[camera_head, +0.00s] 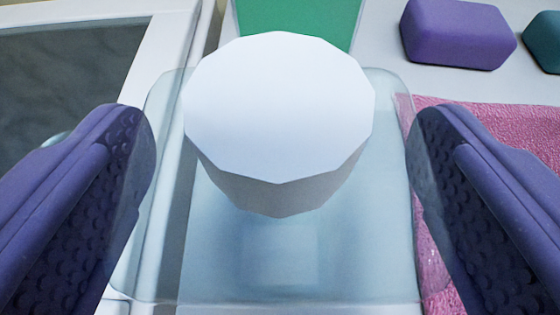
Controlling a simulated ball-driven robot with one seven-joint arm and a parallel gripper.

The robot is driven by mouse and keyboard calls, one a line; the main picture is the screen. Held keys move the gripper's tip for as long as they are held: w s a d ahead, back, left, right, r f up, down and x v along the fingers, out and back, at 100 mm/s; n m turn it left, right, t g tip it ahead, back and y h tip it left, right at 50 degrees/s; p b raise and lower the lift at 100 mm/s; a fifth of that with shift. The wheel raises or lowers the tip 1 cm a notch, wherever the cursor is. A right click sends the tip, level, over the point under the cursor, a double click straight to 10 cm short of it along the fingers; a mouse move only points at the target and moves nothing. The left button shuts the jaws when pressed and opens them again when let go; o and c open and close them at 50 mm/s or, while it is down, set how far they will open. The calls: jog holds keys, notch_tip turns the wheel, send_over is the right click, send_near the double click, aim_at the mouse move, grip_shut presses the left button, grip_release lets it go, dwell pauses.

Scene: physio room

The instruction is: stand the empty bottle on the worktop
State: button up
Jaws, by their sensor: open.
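The bottle (300,265) is clear and pale blue with a large white faceted cap (278,105). I see it from above in the head camera view, with the cap towards me, so it looks roughly upright. No liquid shows in it. My gripper (282,135) is open, with one dark purple padded finger on each side of the bottle. The fingertips overlap the bottle's left and right edges in the picture; I cannot tell whether they touch it. The bottle's base is hidden, so what it rests on is unclear. A pale surface (385,35) shows behind it.
A dark grey panel or recess (60,85) with a white frame lies at the left. A green object (300,18) is behind the cap. A purple block (455,35) and a teal block (545,40) sit at the back right. A pink towel (500,135) lies at the right.

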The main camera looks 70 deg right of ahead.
jog(key=p+v, duration=0.5)
jog(key=v, duration=0.6)
jog(key=w+a+r+n+t+y, duration=0.2)
jog(key=w+a+r+t+y, duration=0.4)
jog(key=w, duration=0.6)
jog(key=w+a+r+n+t+y, duration=0.1)
jog(key=w+a+r+n+y, duration=0.2)
jog(key=r, duration=0.5)
jog(key=w+a+r+t, duration=0.1)
jog(key=w+a+r, duration=0.2)
jog(key=a+r, duration=0.35)
notch_tip(320, 180, up, 18)
jog(key=s+a+n+t+y, duration=0.2)
jog(key=s+a+n+y, duration=0.1)
jog(key=n+y, duration=0.15)
jog(key=s+r+n+h, duration=0.1)
jog(key=s+r+n, duration=0.3)
jog(key=s+r, duration=0.9)
notch_tip(320, 180, up, 4)
jog(key=shift+r, duration=0.1)
jog(key=shift+s+d, duration=0.1)
jog(key=shift+d, duration=0.05)
